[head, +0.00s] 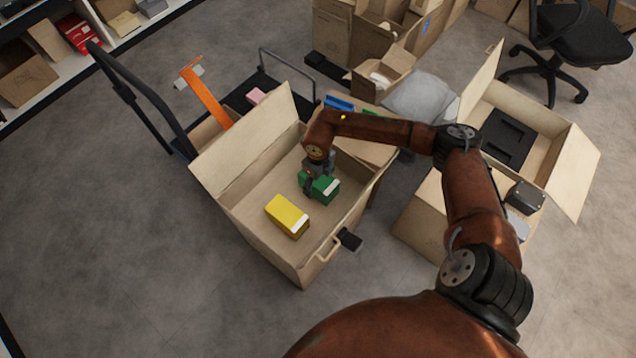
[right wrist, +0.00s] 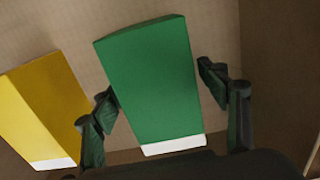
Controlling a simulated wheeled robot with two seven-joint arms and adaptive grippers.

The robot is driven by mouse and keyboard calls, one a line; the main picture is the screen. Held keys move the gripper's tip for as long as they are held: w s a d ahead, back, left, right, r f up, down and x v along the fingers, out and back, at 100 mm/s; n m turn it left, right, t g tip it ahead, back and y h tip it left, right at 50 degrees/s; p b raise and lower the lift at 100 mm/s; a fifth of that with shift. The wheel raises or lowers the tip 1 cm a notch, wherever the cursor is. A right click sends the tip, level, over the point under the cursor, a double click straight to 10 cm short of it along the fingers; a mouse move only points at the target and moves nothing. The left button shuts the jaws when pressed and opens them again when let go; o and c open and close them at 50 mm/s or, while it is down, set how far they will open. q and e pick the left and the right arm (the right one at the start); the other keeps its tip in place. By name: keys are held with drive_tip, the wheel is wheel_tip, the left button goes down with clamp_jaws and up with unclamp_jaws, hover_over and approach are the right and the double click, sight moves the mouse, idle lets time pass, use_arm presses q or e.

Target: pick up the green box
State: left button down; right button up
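The green box (head: 324,188) with a white end band is inside the open carton (head: 252,213), beside a yellow box (head: 282,213). My right gripper (head: 316,180) is over the green box, pointing down into the carton. In the right wrist view, the green box (right wrist: 152,80) lies between the two fingers of my right gripper (right wrist: 160,103). The left finger is close to the box's left edge, and a small gap shows at the right finger. The fingers are apart and the grip looks open. My left gripper is not in view.
The yellow box (right wrist: 46,105) is just left of the left finger in the right wrist view. The carton's raised flap (head: 243,137) and walls surround the boxes. Another open carton (head: 425,215) stands at the right, and a black trolley handle (head: 140,90) at the left.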

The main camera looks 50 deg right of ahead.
drive_tip(key=c, duration=1.5)
drive_tip(key=shift+o, duration=0.2)
